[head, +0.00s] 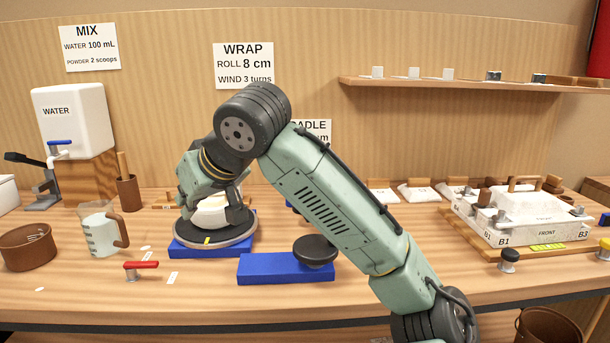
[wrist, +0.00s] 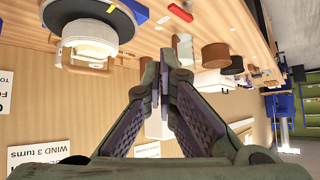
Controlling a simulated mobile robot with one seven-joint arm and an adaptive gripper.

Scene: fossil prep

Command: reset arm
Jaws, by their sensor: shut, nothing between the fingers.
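My arm reaches from the lower right of the head view up to its bent elbow, then down and left to the hand in front of the back wall. My gripper (wrist: 167,62) is shut and empty; its two fingers meet at the tips in the wrist view. In the head view the hand partly hides a white rounded piece (head: 210,213) on a dark turntable (head: 203,240) with a blue base. In the wrist view the white piece (wrist: 93,37) lies left of the fingers, apart from them. I cannot tell the exact height of the fingertips.
A measuring jug (head: 101,232), brown bowl (head: 28,248) and red-handled part (head: 141,265) stand left on the bench. The water tank (head: 73,118) is behind them. A blue block with a dark knob (head: 315,250) sits centre. A white moulded box (head: 520,221) is at right.

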